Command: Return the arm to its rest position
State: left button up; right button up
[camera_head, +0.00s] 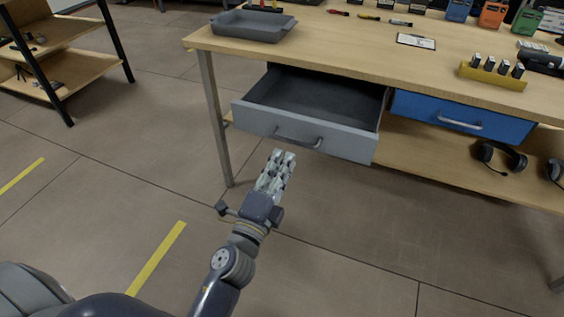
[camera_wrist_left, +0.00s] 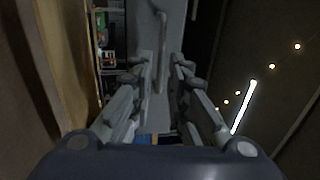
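My left arm reaches up from the bottom of the head view. Its left gripper (camera_head: 283,156) is just below the handle (camera_head: 298,140) of the grey drawer (camera_head: 340,145) in the picture. The drawer is pulled out, and the part of its inside that shows is empty. In the left wrist view my left gripper (camera_wrist_left: 160,65) has its two fingers apart with nothing held between them. The drawer handle (camera_wrist_left: 162,50) shows beyond the gap, and I see no contact. My right gripper is in neither view.
The workbench (camera_head: 350,48) carries a grey tray (camera_head: 253,26), a clipboard (camera_head: 416,41) and a yellow holder (camera_head: 492,75). A blue drawer (camera_head: 460,115) is shut. Headphones (camera_head: 500,156) lie on the lower shelf. A shelf rack (camera_head: 60,35) stands at left. The floor around my arm is clear.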

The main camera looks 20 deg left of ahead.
pick_arm(q)
jog(key=shift+a, duration=0.1)
